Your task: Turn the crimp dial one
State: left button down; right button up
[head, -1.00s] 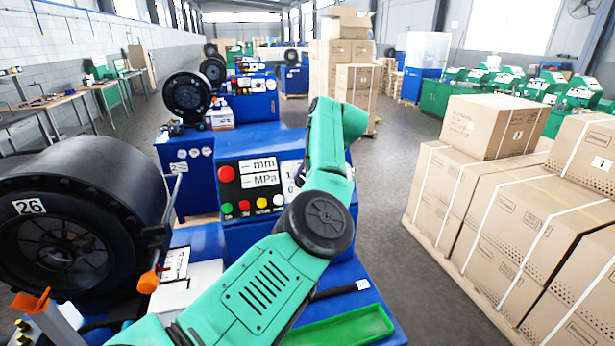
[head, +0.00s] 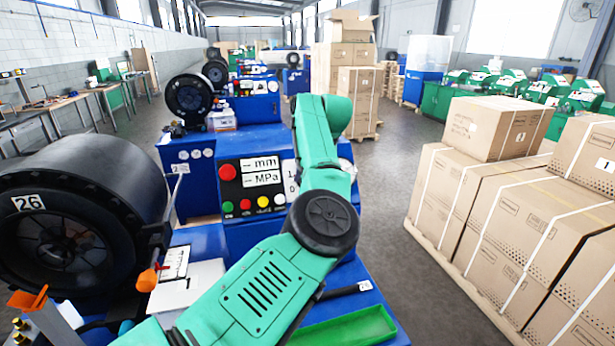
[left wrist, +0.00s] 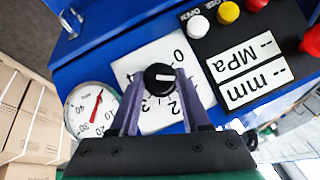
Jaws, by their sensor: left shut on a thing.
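The crimp dial (left wrist: 159,74) is a black round knob with a white mark, on a white plate (left wrist: 136,69) with black digits, in the left wrist view. My left gripper (left wrist: 160,82) is shut on the knob, with one purple-grey finger on each side of it. The white mark lies across the knob, pointing roughly right in that view. In the head view my green left arm covers the dial and the gripper; only the left edge of the white plate (head: 290,180) shows. My right gripper is in neither view.
A round gauge (left wrist: 92,110) with a red needle is beside the dial plate. The panel carries a red button (head: 228,172), smaller coloured buttons and mm/MPa displays (head: 260,172). A black crimper drum (head: 80,215) stands left; strapped boxes (head: 480,210) stand right. A green tray (head: 345,328) lies in front.

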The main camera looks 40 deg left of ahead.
pick_arm(q)
jog(key=shift+f, duration=0.1)
jog(key=shift+c, duration=1.8)
grip_release()
jog(key=shift+w+a, duration=0.1)
jog(key=shift+a, duration=0.05)
jog(key=p+v, duration=0.2)
jog(key=v, duration=1.2)
jog(key=shift+r+p, duration=0.25)
jog(key=shift+p, duration=0.05)
jog(key=shift+w+f, duration=0.1)
